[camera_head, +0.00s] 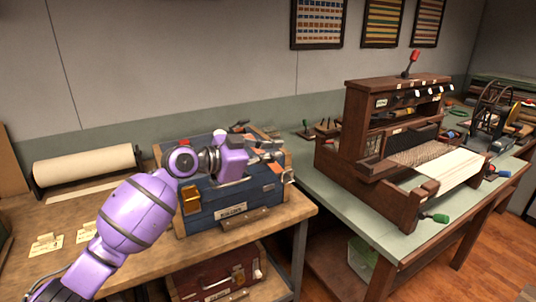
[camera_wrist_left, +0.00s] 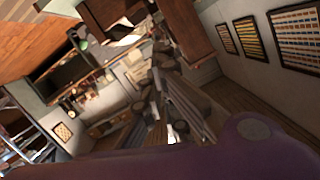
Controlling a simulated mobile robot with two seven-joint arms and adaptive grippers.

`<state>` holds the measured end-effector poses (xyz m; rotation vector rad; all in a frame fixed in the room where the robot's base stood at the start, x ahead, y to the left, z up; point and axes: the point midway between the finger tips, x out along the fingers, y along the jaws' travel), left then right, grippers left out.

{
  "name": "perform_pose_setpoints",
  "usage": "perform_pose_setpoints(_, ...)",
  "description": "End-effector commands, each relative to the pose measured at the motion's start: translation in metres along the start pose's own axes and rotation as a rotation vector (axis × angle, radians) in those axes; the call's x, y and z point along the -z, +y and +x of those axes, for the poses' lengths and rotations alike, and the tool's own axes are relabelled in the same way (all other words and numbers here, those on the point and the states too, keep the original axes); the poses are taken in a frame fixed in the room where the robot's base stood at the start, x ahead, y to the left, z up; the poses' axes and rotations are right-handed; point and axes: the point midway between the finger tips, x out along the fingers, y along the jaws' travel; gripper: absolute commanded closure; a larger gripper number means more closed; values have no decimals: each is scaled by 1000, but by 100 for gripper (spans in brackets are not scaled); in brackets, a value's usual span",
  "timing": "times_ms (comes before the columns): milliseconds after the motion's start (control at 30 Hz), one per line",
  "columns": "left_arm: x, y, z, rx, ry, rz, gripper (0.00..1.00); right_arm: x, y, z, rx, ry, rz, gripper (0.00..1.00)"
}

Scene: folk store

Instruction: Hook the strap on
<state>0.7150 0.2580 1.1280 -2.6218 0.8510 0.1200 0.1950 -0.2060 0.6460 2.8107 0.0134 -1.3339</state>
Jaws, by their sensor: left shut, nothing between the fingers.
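A blue wooden box (camera_head: 230,203) with a label plate and a brass catch (camera_head: 191,200) stands on the left bench. A small pale ring or loop (camera_head: 288,177) shows at the box's right end; I cannot tell whether it is part of the strap. No strap can be made out clearly. My left gripper (camera_head: 272,153) is above the box's right part, shut and empty. My purple arm and wrist hide much of the box top. In the left wrist view the gripper fingers (camera_wrist_left: 172,105) show dark and tilted. My right gripper is not in view.
A paper roll (camera_head: 85,165) and small cards lie on the left bench. A red case (camera_head: 215,280) is on the shelf below. A brown wooden loom (camera_head: 385,140) stands on the right bench (camera_head: 345,205), with a gap between benches.

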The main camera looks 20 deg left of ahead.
Motion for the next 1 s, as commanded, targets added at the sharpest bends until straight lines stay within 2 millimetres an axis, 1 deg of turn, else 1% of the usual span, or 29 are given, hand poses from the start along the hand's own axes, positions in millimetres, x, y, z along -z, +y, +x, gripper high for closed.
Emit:
perform_pose_setpoints(33,6,-1,12,0,6,-1,100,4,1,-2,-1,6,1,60)
perform_pose_setpoints(200,5,-1,49,2,5,-1,100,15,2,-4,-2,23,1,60)
perform_pose_setpoints(267,5,0,60,0,5,-1,100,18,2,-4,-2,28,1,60)
perform_pose_setpoints(300,-9,0,60,1,-2,-4,100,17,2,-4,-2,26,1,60)
perform_pose_setpoints(400,-24,0,63,1,-2,-5,100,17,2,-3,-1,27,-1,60)
perform_pose_setpoints(500,-33,0,65,2,-1,-3,100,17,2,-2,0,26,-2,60)
perform_pose_setpoints(667,-38,0,66,2,0,-1,100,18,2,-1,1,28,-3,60)
perform_pose_setpoints(1000,-39,0,66,2,0,1,100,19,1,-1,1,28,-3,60)
